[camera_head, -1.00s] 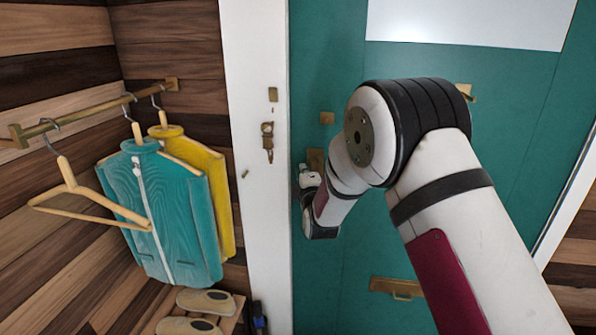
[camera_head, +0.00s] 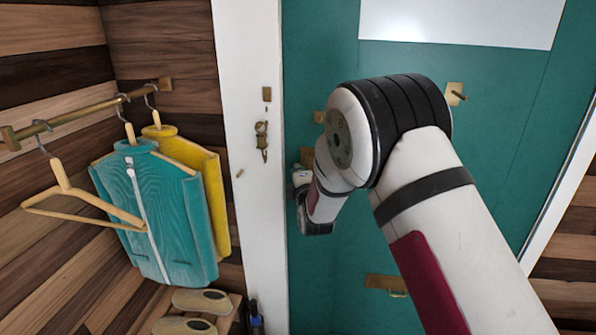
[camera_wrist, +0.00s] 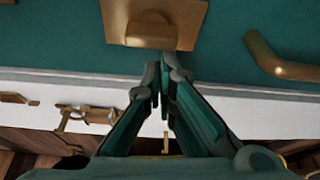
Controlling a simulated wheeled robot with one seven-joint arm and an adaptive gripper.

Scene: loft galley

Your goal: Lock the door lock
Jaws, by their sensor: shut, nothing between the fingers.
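The teal door (camera_head: 490,160) stands in a white frame (camera_head: 255,220). In the wrist view, a brass plate with a rounded knob or turn piece (camera_wrist: 152,28), likely the door lock, is on the door (camera_wrist: 60,35) at the top middle. My gripper (camera_wrist: 160,75) points at its lower edge with fingertips together and empty. I cannot tell whether the tips touch the plate. In the head view, my arm hides the fingertips; part of a brass plate (camera_head: 307,157) shows beside my wrist.
A bent brass handle (camera_wrist: 280,62) is right of my gripper in the wrist view. Brass latch hardware (camera_head: 261,138) is on the frame. A teal jacket (camera_head: 158,215), a yellow one (camera_head: 200,165) and an empty hanger (camera_head: 75,200) hang at left, above shoes (camera_head: 202,301).

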